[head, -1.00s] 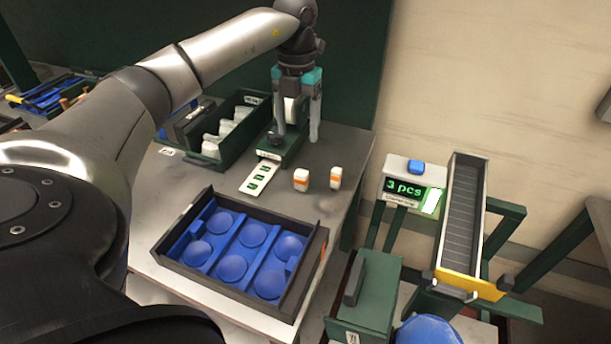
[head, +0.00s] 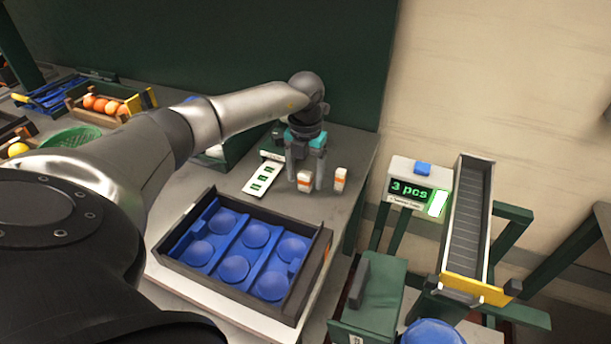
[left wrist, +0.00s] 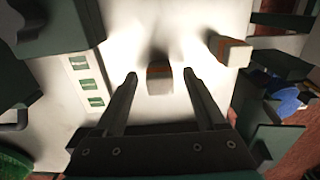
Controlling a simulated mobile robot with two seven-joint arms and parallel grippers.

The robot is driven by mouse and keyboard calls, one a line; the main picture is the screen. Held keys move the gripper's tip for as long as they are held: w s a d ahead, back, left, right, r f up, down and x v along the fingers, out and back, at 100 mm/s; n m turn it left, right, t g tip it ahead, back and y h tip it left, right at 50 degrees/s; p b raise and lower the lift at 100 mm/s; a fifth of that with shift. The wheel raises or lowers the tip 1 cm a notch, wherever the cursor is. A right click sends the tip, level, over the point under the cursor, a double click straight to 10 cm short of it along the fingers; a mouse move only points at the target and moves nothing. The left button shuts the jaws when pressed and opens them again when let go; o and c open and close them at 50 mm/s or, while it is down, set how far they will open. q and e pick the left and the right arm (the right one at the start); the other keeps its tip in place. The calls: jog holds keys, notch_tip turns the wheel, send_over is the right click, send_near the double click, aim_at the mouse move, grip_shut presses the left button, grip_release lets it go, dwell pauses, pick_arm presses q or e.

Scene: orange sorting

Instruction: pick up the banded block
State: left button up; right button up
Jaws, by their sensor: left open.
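Two small white blocks with orange bands stand on the table. The left banded block (head: 304,182) is at my left gripper (head: 306,184), which has come down over it from above. The other banded block (head: 340,179) stands just to the right, outside the fingers. In the left wrist view, one banded block (left wrist: 159,79) lies between the tips of my open left gripper (left wrist: 160,75), with a gap on each side. The second block (left wrist: 233,51) is to the upper right there. My right gripper is not in view.
A dark tray (head: 170,262) with a blue cupped insert is in front. A white card with green marks (head: 263,180) lies left of the blocks. A green bin stands behind, partly hidden by my arm. A counter (head: 411,190) reading "3 pcs" and a chute (head: 468,215) are right.

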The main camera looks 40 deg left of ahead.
pick_arm(q)
jog(key=shift+c, duration=0.2)
grip_shut()
dwell(0.5)
